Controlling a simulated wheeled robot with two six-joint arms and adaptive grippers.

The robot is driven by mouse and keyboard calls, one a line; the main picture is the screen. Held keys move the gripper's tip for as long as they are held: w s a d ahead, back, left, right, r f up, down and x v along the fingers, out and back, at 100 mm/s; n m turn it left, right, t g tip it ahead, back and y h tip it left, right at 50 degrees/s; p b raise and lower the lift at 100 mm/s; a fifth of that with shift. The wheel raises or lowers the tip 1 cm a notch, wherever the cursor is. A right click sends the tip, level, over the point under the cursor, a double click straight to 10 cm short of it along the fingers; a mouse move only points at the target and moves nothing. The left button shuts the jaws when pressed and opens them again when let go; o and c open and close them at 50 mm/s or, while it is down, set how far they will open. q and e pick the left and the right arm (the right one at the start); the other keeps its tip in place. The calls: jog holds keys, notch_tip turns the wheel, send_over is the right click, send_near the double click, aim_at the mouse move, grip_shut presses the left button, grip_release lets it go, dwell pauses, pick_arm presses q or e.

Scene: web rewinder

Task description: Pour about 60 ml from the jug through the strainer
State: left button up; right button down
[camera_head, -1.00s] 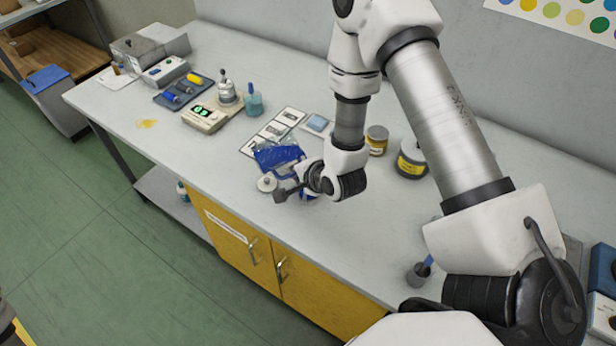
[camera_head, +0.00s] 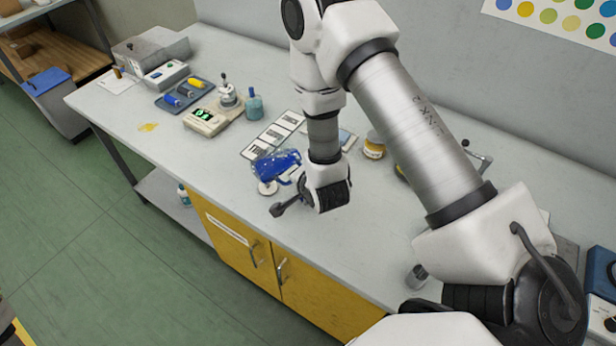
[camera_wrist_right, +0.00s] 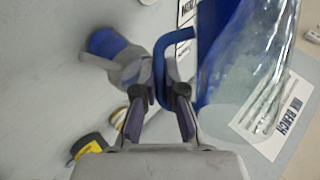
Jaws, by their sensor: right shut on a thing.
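The clear jug with blue liquid (camera_head: 277,165) is held low over the bench, left of my right gripper (camera_head: 298,190), and looks tilted. In the right wrist view the jug (camera_wrist_right: 245,60) fills the upper right. There, my right gripper (camera_wrist_right: 172,98) is shut on its blue handle (camera_wrist_right: 160,70). A small white round item (camera_head: 268,188) shows below the jug; I cannot tell what it is. A blue-topped grey object (camera_wrist_right: 107,42), perhaps the strainer, lies beyond the fingers in the wrist view. I cannot make out the strainer surely. My left gripper is not in view.
Labelled cards (camera_head: 273,135) lie behind the jug. A scale with a green display (camera_head: 205,119), a bottle (camera_head: 254,104) and a blue tray (camera_head: 184,97) stand further left. A yellow-banded jar (camera_head: 375,146) is right of my arm, and a grey cup (camera_head: 417,275) is at the front.

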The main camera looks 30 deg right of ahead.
jog(key=shift+a, duration=0.1)
jog(key=shift+w+d+f, duration=0.1)
jog(key=shift+d, duration=0.2)
jog(key=shift+a, duration=0.2)
jog(key=shift+d, duration=0.2)
jog(key=shift+d+h, duration=0.15)
jog(key=shift+h, duration=0.25)
jog(key=shift+d+f+n+h, duration=0.1)
jog(key=shift+d+n+h, duration=0.2)
jog(key=shift+n+h, duration=0.3)
jog(key=shift+d+g, duration=0.1)
jog(key=shift+g, duration=0.2)
